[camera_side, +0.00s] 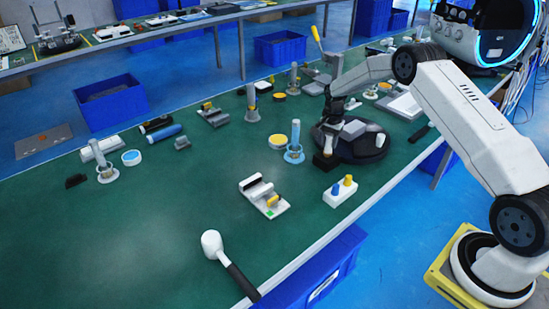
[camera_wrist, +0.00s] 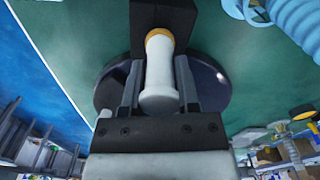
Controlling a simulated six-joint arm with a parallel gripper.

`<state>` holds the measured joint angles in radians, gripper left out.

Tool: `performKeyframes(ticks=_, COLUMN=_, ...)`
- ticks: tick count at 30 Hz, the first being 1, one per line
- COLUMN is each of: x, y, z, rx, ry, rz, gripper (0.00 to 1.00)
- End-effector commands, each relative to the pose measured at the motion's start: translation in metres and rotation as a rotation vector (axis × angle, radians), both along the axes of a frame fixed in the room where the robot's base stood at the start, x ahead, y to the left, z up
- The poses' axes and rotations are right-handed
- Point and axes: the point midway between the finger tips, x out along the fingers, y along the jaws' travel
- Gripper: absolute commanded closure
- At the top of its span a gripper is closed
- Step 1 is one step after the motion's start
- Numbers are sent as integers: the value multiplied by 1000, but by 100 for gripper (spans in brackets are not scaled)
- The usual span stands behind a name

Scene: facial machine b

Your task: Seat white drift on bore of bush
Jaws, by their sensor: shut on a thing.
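In the wrist view my gripper (camera_wrist: 158,78) is shut on the white drift (camera_wrist: 158,72), a smooth white piece with a wider near end. Its far end meets or overlaps an orange-yellow ring, which looks like the bush (camera_wrist: 159,33), at a black block (camera_wrist: 179,17). I cannot tell whether the drift touches the bush or enters its bore. In the side view my gripper (camera_side: 331,143) points down over the black block (camera_side: 324,162) at the left edge of a round black plate (camera_side: 347,153). Drift and bush are too small or hidden to make out there.
A small white cylinder (camera_side: 381,140) stands on the plate's right part.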

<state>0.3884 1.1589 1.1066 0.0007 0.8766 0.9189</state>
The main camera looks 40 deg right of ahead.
Motion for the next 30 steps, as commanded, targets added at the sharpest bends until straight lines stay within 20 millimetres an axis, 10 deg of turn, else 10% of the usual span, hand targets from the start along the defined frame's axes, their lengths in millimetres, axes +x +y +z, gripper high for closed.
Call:
performKeyframes(ticks=4, x=0, y=0, z=0, rx=0, ry=0, rz=0, gripper=100)
performKeyframes(ticks=5, x=0, y=0, z=0, rx=0, ry=0, rz=0, gripper=51)
performKeyframes(ticks=8, x=0, y=0, z=0, rx=0, ry=0, rz=0, gripper=20)
performKeyframes(ticks=30, x=1, y=0, z=32, rx=-1, ry=-2, rz=0, gripper=20)
